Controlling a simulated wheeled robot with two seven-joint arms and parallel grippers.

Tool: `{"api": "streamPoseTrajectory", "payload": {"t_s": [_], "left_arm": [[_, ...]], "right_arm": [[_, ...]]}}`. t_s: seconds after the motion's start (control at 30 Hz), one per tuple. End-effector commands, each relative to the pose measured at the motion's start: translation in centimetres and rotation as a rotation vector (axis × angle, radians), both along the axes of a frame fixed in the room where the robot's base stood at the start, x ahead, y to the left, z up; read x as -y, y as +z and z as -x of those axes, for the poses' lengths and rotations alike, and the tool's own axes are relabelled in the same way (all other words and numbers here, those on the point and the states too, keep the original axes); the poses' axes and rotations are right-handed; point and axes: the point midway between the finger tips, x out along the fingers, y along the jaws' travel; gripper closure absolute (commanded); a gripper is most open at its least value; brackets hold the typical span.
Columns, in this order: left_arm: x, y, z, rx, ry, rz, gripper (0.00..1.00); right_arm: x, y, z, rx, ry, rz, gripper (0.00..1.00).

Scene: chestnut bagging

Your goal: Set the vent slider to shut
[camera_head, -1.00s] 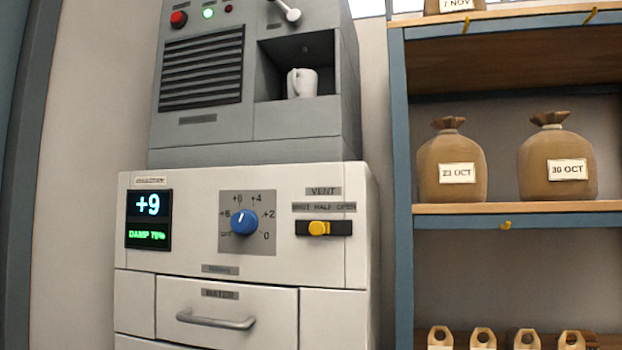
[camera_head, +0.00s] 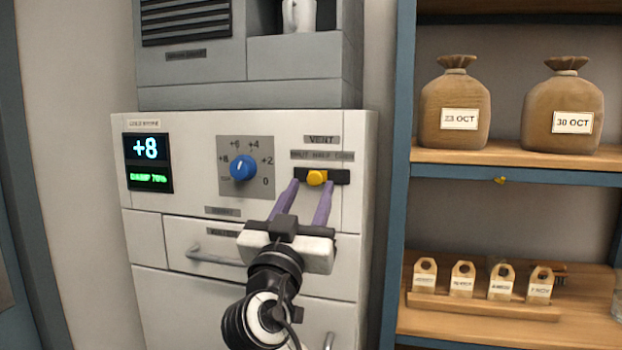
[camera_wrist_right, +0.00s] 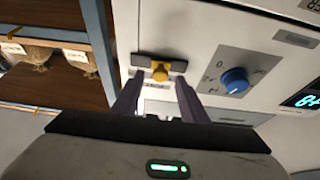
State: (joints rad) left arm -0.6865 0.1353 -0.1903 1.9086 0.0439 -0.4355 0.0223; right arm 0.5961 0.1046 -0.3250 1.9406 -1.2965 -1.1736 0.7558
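The vent slider is a yellow knob (camera_head: 317,177) in a black slot (camera_head: 340,177) on the white machine (camera_head: 190,215), under a VENT label (camera_head: 322,140). The knob sits around the middle of the slot, below the middle of the shut, half, open strip. My right gripper (camera_head: 310,186) is open, its two purple fingers reaching up toward the slot, one on each side of the knob. In the right wrist view the knob (camera_wrist_right: 160,72) shows between and just beyond the fingertips (camera_wrist_right: 157,82). I cannot tell whether they touch it. My left gripper is not in view.
A blue dial (camera_head: 243,168) and a display (camera_head: 148,161) reading +8 and DAMP 70% are left of the slider. A drawer handle (camera_head: 212,256) is below. Shelves on the right hold dated sacks (camera_head: 455,105) and a rack of wooden tags (camera_head: 485,307).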

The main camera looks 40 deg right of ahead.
Motion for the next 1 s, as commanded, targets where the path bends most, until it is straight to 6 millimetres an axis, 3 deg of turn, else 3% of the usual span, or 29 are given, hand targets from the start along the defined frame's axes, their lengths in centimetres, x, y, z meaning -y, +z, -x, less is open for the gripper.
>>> {"api": "streamPoseTrajectory", "payload": {"t_s": [0.13,0.47,0.7,1.0], "left_arm": [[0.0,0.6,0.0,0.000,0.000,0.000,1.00],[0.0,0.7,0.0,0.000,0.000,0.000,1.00],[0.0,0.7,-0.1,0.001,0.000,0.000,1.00],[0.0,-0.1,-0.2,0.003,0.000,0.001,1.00]], "right_arm": [[1.0,0.6,-0.9,-0.001,-0.001,0.001,0.60],[1.3,0.7,-1.1,0.000,0.001,0.000,0.60],[1.3,0.6,-1.1,0.000,0.001,0.000,0.99],[1.7,0.4,-1.1,0.002,-0.015,-0.001,1.00]]}}
